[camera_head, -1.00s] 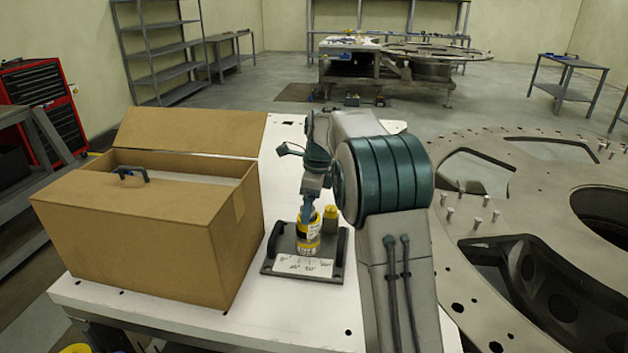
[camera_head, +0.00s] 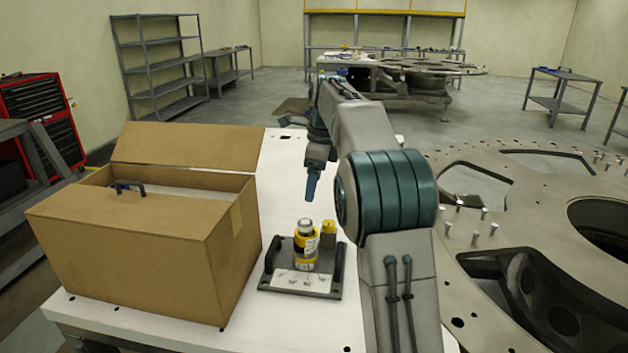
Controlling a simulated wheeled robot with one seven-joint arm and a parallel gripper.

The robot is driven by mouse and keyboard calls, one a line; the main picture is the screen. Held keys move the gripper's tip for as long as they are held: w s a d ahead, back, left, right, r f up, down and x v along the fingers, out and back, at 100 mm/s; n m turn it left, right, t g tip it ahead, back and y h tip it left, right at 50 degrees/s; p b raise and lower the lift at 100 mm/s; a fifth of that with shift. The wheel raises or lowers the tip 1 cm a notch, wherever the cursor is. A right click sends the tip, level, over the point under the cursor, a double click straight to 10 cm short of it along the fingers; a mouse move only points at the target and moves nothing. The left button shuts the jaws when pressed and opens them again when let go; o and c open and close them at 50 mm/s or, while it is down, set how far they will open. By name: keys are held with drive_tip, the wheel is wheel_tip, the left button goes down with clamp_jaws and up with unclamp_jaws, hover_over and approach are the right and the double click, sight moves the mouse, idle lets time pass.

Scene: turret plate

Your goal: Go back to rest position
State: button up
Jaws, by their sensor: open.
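My gripper (camera_head: 312,192) hangs from the end of my raised arm, pointing down over the white table (camera_head: 282,200). It is open and empty, with clear space between it and the things below. A yellow and black bottle with a grey top (camera_head: 304,246) stands upright on a dark grey tray with handles (camera_head: 268,270). A smaller yellow-capped item (camera_head: 328,230) stands beside the bottle, at its right and a little behind. The tray has a white label on its front part.
An open cardboard box (camera_head: 120,245) stands on the table's left side, with a dark-handled thing (camera_head: 130,187) at its opening. A large metal turret plate (camera_head: 450,240) with upright bolts lies to the right. The white table is bare behind the tray.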

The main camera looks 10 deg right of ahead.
drive_tip(key=s+f+n+t, duration=0.1)
drive_tip(key=s+f+n, duration=0.2)
drive_tip(key=s+n, duration=0.4)
drive_tip(key=s+a+f+n+t+h, duration=0.1)
drive_tip(key=s+f+n, duration=0.2)
drive_tip(key=s+n, duration=0.5)
drive_tip(key=s+a+f+n+t, duration=0.1)
drive_tip(key=s+f+n, duration=0.2)
drive_tip(key=s, duration=1.6)
drive_tip(key=n, duration=0.4)
drive_tip(key=shift+f+n+h, duration=0.25)
drive_tip(key=shift+n+h, duration=0.05)
drive_tip(key=shift+n, duration=0.1)
drive_tip(key=shift+s, duration=0.1)
